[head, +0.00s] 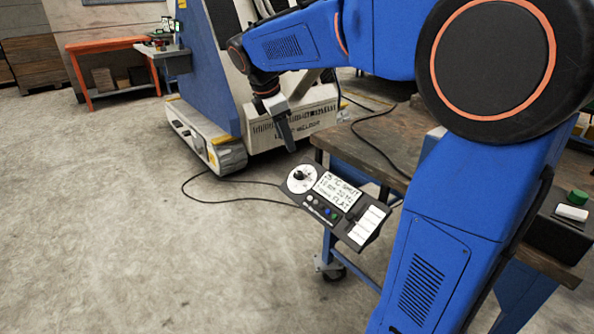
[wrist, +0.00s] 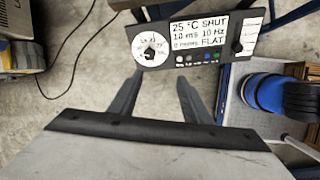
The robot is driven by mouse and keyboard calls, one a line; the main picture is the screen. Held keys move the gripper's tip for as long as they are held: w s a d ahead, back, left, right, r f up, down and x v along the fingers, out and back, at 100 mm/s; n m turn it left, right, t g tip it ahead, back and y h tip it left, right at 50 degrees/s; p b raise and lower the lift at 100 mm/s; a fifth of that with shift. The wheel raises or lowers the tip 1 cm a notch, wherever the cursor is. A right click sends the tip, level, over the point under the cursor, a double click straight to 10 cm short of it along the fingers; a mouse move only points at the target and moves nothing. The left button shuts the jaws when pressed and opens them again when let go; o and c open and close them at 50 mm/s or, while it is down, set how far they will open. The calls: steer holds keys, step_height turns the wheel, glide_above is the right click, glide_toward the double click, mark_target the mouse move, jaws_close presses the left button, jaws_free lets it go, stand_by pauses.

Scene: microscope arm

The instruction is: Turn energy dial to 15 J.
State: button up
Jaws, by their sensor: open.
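A dark control panel (head: 333,207) hangs tilted beside the workbench, with a white display, a row of small buttons and a round white dial face (head: 300,179) with a black knob at its left end. In the wrist view the dial knob (wrist: 149,51) sits at the upper left, its scale too small to read surely. My gripper (head: 290,147) is open and empty, pointing down above the dial in the head view. Its two fingers (wrist: 160,82) appear apart from the panel.
A wooden-topped workbench (head: 385,135) stands right of the panel. A large blue and white machine (head: 292,122) stands behind. A black cable (head: 205,200) runs from the panel over the floor. An orange table (head: 105,44) is at the far left. The concrete floor at left is clear.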

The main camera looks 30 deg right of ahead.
steer(key=w+n, duration=0.1)
steer(key=w, duration=0.2)
glide_toward(298, 173)
steer(key=shift+n, duration=0.4)
steer(key=x, duration=0.8)
steer(key=shift+w+f, duration=0.15)
steer(key=shift+f, duration=0.05)
steer(key=c, duration=1)
